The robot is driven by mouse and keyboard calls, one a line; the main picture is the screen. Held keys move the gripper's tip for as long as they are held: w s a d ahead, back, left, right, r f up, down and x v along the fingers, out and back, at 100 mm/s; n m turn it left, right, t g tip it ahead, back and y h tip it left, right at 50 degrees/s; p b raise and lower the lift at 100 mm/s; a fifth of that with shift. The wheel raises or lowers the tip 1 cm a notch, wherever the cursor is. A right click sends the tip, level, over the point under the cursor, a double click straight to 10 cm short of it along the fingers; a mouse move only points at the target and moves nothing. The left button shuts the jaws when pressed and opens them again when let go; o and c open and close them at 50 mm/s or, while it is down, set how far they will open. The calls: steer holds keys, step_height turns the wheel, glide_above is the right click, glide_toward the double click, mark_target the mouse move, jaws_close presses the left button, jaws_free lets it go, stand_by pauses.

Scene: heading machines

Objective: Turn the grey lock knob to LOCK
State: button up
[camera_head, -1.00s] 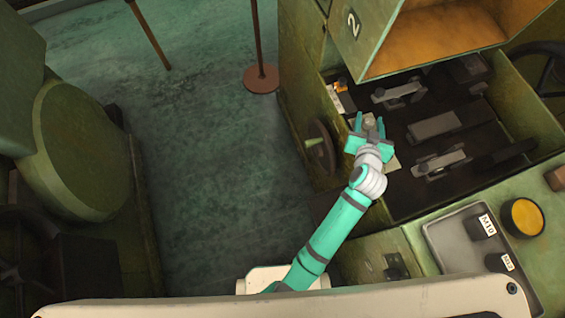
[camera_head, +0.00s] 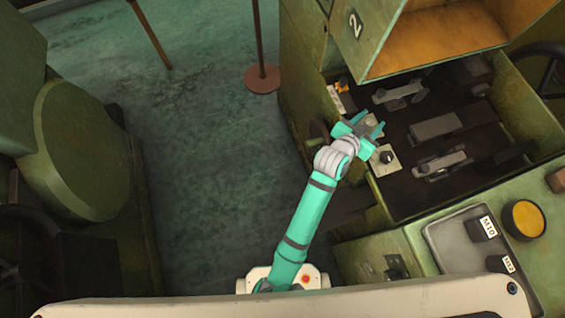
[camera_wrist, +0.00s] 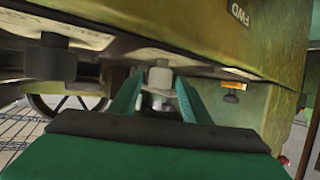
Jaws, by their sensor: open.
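The grey lock knob (camera_wrist: 160,76) shows in the wrist view, between the two teal fingers of my gripper (camera_wrist: 158,92) and just beyond them. A gap shows between the fingers, and I cannot tell whether either touches the knob. In the head view my gripper (camera_head: 372,121) is open over the left side of the open machine box, pointing up and right. A small grey shape, likely the knob (camera_head: 371,119), shows between its fingertips. Any LOCK marking is hidden or too small to read.
A black knob (camera_head: 387,157) on a pale plate sits just below my gripper; it also shows at left in the wrist view (camera_wrist: 50,58). An orange part (camera_head: 342,87) lies above. The raised cover (camera_head: 430,50) marked 2 overhangs the box. Open floor (camera_head: 215,170) lies left.

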steer(key=shift+m+g+h, duration=1.1)
steer(key=shift+m+g, duration=0.3)
steer(key=shift+m, duration=0.1)
steer(key=v, duration=1.1)
steer(key=s+a+f+n+t+y, duration=0.2)
steer(key=s+a+f+n+y, duration=0.1)
steer(key=a, duration=0.7)
steer(key=s+a+f+n+t+y, duration=0.3)
steer(key=s+a+f+y, duration=0.1)
steer(key=a, duration=0.5)
steer(key=shift+s+a+f+n, duration=0.15)
steer(key=shift+s+a+n, duration=0.25)
steer(key=shift+s, duration=0.25)
